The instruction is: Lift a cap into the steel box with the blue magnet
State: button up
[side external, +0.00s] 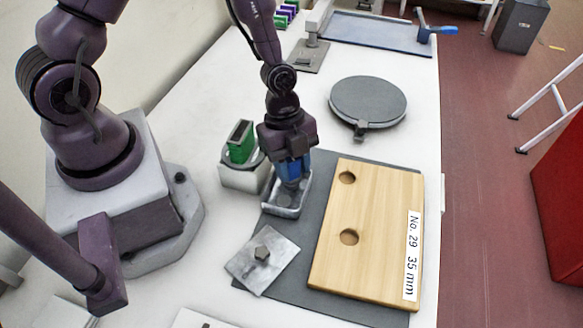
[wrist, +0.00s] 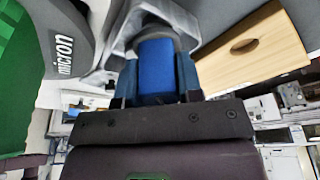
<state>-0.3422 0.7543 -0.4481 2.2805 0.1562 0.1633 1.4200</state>
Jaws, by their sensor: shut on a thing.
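My gripper (side external: 291,160) points down and is shut on the blue magnet (side external: 292,169), which also shows between the fingers in the wrist view (wrist: 156,68). The steel box (side external: 286,211) is a small open metal tray, directly under the magnet. A grey rounded end shows below the blue part, at or inside the box opening; whether it is a cap or part of the magnet I cannot tell. In the wrist view the box (wrist: 178,14) lies just beyond the magnet's end. The box's contents are mostly hidden by the gripper.
A wooden board (side external: 372,215) with two round holes lies right of the box on a dark mat (side external: 268,300). A metal plate with a knob (side external: 255,275) lies in front. A grey holder (side external: 240,178) with a green block stands close left. A round grey disc (side external: 368,101) stands behind.

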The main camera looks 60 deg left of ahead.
jog(key=shift+r, duration=3.15)
